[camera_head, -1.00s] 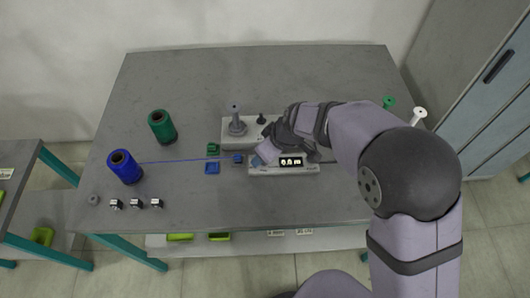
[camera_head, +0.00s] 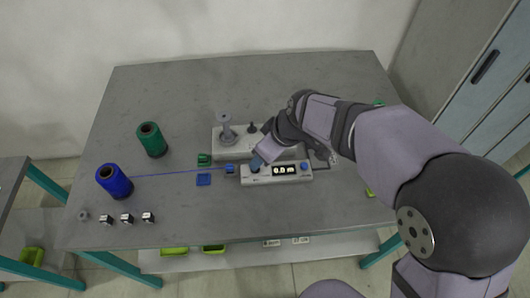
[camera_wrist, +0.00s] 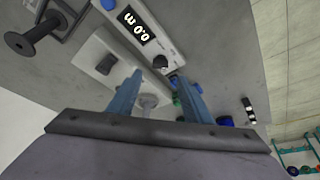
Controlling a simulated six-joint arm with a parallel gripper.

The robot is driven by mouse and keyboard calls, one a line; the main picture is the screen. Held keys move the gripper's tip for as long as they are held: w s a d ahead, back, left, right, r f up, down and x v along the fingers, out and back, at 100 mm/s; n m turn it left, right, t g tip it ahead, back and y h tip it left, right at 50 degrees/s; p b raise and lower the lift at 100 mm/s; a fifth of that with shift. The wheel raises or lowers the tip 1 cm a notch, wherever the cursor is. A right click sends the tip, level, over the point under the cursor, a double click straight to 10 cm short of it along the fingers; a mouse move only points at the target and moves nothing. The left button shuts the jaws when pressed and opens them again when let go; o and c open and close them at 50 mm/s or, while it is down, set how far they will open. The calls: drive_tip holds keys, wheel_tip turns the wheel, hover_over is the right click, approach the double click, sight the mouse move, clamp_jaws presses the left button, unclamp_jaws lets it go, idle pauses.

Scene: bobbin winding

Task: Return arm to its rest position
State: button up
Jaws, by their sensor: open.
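My gripper (camera_head: 262,160) is over the left part of the white counter box (camera_head: 262,178) in the head view. In the wrist view its two blue fingers (camera_wrist: 162,88) stand apart with nothing held between them. The counter's lit display (camera_wrist: 140,25) reads 0.0 m, and a dark knob (camera_wrist: 160,62) sits near the fingertips. Whether a finger touches the box cannot be told. My forearm reaches in from the right and hides part of the table.
A winder base (camera_head: 222,143) with a grey post stands behind the counter. A blue thread spool (camera_head: 114,182) has its thread running right to a small blue piece (camera_head: 230,169). A green spool (camera_head: 152,141) and several small parts stand left.

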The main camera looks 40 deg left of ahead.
drive_tip(key=s+d+f+m+h, duration=0.1)
drive_tip(key=d+f+m, duration=0.1)
drive_tip(key=d, duration=0.1)
drive_tip(key=s+d+f+m+h, duration=0.1)
drive_tip(key=d+f+m, duration=0.1)
drive_tip(key=d, duration=0.1)
drive_tip(key=s+d+f+m+h, duration=0.1)
drive_tip(key=s+d+f+m, duration=0.1)
drive_tip(key=d, duration=0.1)
drive_tip(key=shift+d+g, duration=0.3)
drive_tip(key=shift+g, duration=0.1)
drive_tip(key=shift+m+h, duration=0.7)
drive_tip(key=shift+m, duration=0.1)
drive_tip(key=d, duration=0.2)
drive_tip(key=s+d, duration=0.1)
drive_tip(key=d, duration=0.2)
drive_tip(key=d+f, duration=0.1)
drive_tip(key=d, duration=0.1)
drive_tip(key=shift+s+d, duration=0.15)
drive_tip(key=w+d+r+m+p, duration=0.1)
drive_tip(key=d+r+m, duration=0.1)
drive_tip(key=d, duration=0.7)
drive_tip(key=w+d+r+m+p, duration=0.1)
drive_tip(key=d+m, duration=0.3)
drive_tip(key=d, duration=0.5)
drive_tip(key=w+d+r+m+p, duration=0.1)
drive_tip(key=d+r+m, duration=0.3)
drive_tip(key=d, duration=0.5)
drive_tip(key=shift+w+t, duration=0.4)
drive_tip(key=shift+w, duration=0.15)
